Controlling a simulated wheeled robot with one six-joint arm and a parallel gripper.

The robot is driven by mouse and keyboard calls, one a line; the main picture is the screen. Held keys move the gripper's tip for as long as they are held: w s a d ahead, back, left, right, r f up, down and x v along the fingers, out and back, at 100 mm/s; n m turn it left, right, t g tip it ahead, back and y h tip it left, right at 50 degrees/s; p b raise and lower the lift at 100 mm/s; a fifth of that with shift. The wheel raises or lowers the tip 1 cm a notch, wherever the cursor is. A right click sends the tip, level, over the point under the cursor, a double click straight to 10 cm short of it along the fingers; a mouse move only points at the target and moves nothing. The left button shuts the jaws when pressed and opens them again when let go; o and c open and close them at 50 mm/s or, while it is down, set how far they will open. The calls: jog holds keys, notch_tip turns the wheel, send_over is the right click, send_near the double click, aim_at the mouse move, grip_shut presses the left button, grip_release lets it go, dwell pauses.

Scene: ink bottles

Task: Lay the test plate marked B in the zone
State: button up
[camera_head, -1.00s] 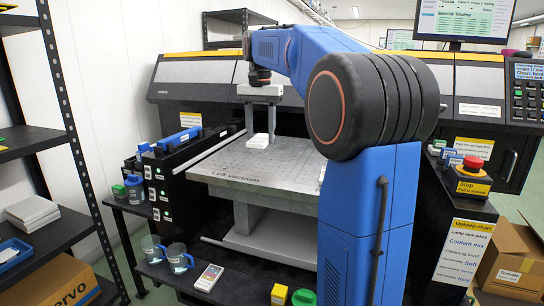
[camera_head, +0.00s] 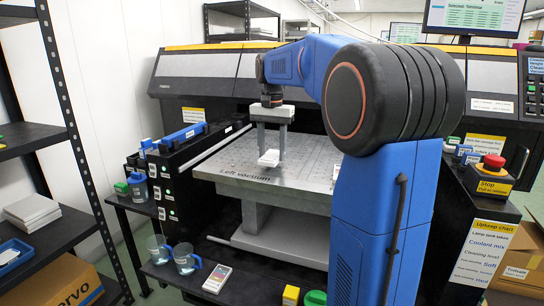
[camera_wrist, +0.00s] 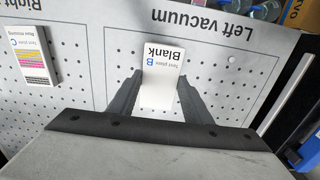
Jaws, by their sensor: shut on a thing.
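The white test plate marked B (camera_wrist: 161,76), also labelled "Blank", is between the fingers of my gripper (camera_wrist: 160,88), which is shut on it. In the head view the plate (camera_head: 268,158) is at the fingertips, over the grey perforated bed near its front edge. I cannot tell whether it touches the bed. In the wrist view it is above the area labelled "Left vacuum" (camera_wrist: 209,20), bounded by thin lines. Another plate, marked C (camera_wrist: 39,57), lies on the bed to the left, across a dividing line.
The perforated bed (camera_head: 225,164) has free room around the held plate. A black printer housing (camera_head: 205,75) stands behind. A black side unit (camera_head: 178,165) stands left of the bed. My blue arm hides the bed's right part.

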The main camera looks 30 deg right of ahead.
aim_at(272, 156)
jog(key=shift+f, duration=0.9)
jog(key=shift+f, duration=0.15)
jog(key=o, duration=1.1)
notch_tip(272, 156, up, 12)
jog(key=s+a+f+n+t, duration=0.1)
jog(key=s+a+f+n, duration=0.3)
jog(key=s, duration=0.4)
jog(key=s+a+f+n+t, duration=0.1)
jog(key=s+a+f, duration=0.4)
jog(key=s+a, duration=0.15)
jog(key=s+a+f+n+t, duration=0.1)
jog(key=s+a+f+n, duration=0.1)
jog(key=s+f, duration=0.6)
jog(key=s+a+f+n+t, duration=0.1)
jog(key=s+a+f+n, duration=0.2)
jog(key=s+f, duration=0.4)
notch_tip(272, 156, down, 2)
jog(key=shift+s+a+f+t, duration=0.15)
jog(key=shift+s+t, duration=0.25)
